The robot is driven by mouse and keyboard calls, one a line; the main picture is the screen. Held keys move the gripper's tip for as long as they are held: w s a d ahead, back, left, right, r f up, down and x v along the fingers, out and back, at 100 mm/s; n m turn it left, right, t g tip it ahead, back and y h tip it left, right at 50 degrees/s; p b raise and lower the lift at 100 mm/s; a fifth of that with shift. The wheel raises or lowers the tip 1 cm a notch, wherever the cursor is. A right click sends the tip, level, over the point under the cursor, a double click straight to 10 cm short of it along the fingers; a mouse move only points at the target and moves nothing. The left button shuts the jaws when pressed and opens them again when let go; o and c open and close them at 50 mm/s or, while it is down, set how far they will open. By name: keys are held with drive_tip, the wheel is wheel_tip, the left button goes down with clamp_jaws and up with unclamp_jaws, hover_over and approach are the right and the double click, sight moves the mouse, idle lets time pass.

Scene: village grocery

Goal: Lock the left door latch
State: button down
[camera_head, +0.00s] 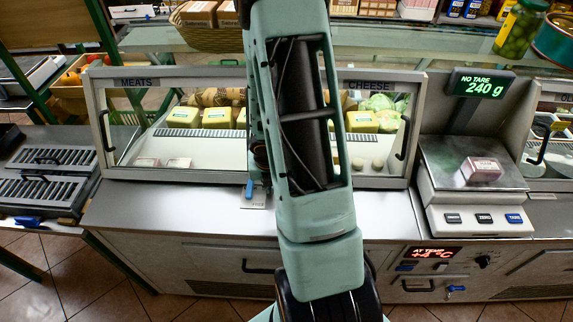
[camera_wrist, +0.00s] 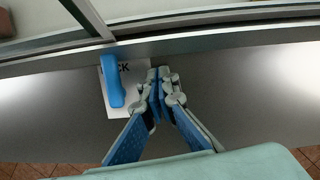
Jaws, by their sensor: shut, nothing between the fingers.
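The latch is a blue lever (camera_wrist: 115,80) in the wrist view, at the bottom edge of the case's metal frame. It points nearly straight down the picture, over a white label (camera_wrist: 132,76) whose visible letters end in "CK". My gripper (camera_wrist: 160,78) is shut and empty. Its fingertips are just right of the lever, over the label's right edge, with a small gap to the lever. In the head view the blue latch (camera_head: 249,190) shows left of my arm, below the glass case. The left glass door (camera_head: 165,125), marked MEATS, appears closed. My arm hides most of the gripper there.
The CHEESE door (camera_head: 380,125) is right of my arm. A scale (camera_head: 470,205) bearing a small package (camera_head: 482,169) stands further right. Slotted black trays (camera_head: 45,180) lie at the left. The steel counter (camera_head: 170,210) in front of the case is mostly clear.

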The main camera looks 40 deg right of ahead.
drive_tip(key=shift+s+d, duration=0.1)
drive_tip(key=r+p, duration=0.2)
drive_tip(key=d+r+p, duration=0.1)
drive_tip(key=shift+s+r, duration=0.2)
drive_tip(key=shift+s, duration=0.05)
wheel_tip(320, 180, up, 6)
drive_tip(key=s+d, duration=0.1)
drive_tip(key=shift+r, duration=0.2)
idle(0.6)
